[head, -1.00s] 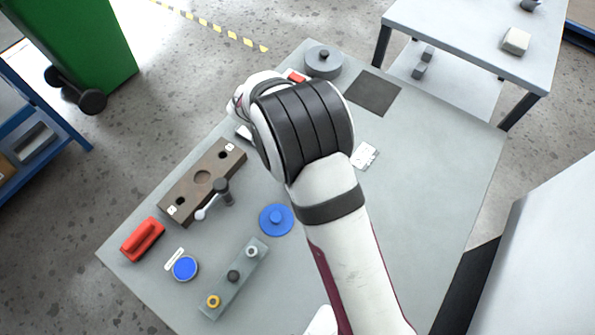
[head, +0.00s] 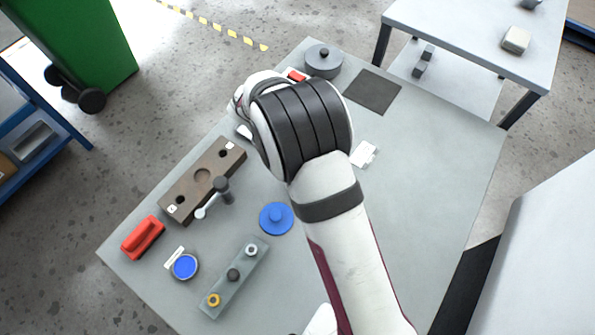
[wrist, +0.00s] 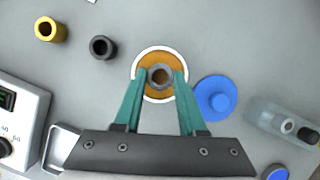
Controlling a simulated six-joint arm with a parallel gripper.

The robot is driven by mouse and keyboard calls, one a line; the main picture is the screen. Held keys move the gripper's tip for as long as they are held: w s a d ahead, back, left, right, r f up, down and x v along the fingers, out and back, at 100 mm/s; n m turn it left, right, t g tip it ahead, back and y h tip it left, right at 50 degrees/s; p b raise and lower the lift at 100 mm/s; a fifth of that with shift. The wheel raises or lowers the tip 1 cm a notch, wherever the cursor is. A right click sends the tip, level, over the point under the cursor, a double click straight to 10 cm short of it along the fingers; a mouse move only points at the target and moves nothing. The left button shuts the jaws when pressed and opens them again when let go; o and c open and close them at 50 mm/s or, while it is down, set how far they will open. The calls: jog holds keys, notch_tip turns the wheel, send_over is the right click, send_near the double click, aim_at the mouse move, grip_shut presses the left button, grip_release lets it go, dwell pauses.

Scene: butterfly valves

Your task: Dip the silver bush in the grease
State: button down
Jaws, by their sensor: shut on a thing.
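In the wrist view my gripper (wrist: 160,77) has its teal fingers closed on the silver bush (wrist: 160,69), a grey ring with a dark bore. The bush is held upright over the middle of the grease (wrist: 160,94), an orange-brown fill in a round white-rimmed tin (wrist: 160,48). From straight above I cannot tell how deep the bush sits in the grease. A yellow bush (wrist: 50,30) and a dark bush (wrist: 102,47) stand apart to the left. In the head view my arm hides the gripper, the held bush and the tin.
A meter (wrist: 22,128) is at left. The head view shows a brown block (head: 180,192), a red-handled tool (head: 142,238) and a grey rack (head: 242,276).

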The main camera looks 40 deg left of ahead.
notch_tip(320, 180, up, 7)
dwell(0.7)
jog(key=w+d+r+m+g+y, duration=0.1)
jog(key=w+d+r+m+g, duration=0.1)
jog(key=d+r+m, duration=0.4)
jog(key=w+d+r+m+g+y, duration=0.1)
jog(key=d+r+m, duration=0.5)
jog(key=d, duration=0.8)
jog(key=w+d+r+m+g+y, duration=0.2)
jog(key=w+d+r+m, duration=0.3)
jog(key=d+m, duration=0.4)
jog(key=shift+d+r+m+g, duration=0.4)
jog(key=shift+d+r, duration=0.5)
